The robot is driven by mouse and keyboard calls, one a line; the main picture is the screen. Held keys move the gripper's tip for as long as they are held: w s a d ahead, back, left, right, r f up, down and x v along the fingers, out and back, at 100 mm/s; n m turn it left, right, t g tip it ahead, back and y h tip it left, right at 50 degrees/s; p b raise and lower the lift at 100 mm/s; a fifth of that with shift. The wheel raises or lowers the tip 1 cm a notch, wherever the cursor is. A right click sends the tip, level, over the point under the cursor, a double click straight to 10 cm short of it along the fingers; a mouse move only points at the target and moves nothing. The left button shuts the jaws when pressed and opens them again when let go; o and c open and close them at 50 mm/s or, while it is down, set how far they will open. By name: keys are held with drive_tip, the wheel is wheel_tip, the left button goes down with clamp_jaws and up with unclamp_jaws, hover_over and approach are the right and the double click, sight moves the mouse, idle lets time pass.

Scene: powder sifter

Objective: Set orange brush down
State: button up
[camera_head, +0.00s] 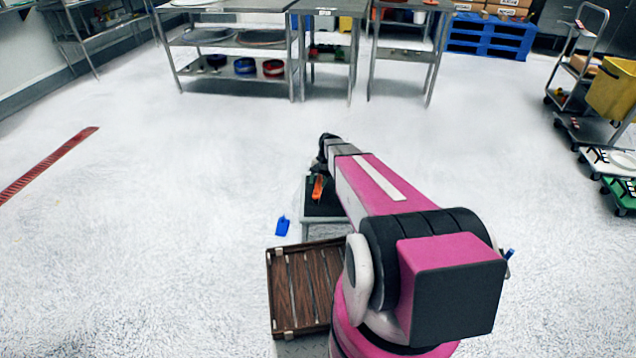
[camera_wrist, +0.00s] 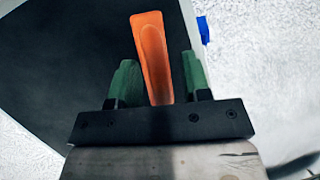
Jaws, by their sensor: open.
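The orange brush (camera_wrist: 152,55) shows in the wrist view as an orange handle, between and beyond my gripper's two green fingertips (camera_wrist: 158,82). The fingers stand apart, with a gap on each side of the handle. In the head view the orange brush (camera_head: 318,188) is over the dark top of a small stand (camera_head: 325,212). That dark top also fills the left of the wrist view (camera_wrist: 60,75). My gripper is mostly hidden by my arm in the head view. The brush's far end is hidden behind the gripper, and I cannot tell whether it rests fully on the surface.
A blue object (camera_head: 282,226) lies on the floor left of the stand; blue also shows in the wrist view (camera_wrist: 203,30). A brown slatted crate (camera_head: 273,300) is in front. Metal tables (camera_head: 235,48) stand at the back.

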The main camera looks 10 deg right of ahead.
drive_tip(key=v, duration=1.1)
drive_tip(key=s+a+r+n+t+h, duration=0.1)
drive_tip(key=s+r+n+h, duration=0.1)
drive_tip(key=s, duration=0.8)
drive_tip(key=s+a+r+n+t+h, duration=0.1)
drive_tip(key=s+r+n+t, duration=0.1)
drive_tip(key=s, duration=0.8)
drive_tip(key=shift+s+a+r+h, duration=0.35)
drive_tip(key=shift+a+r+h, duration=0.05)
drive_tip(key=shift+r, duration=0.3)
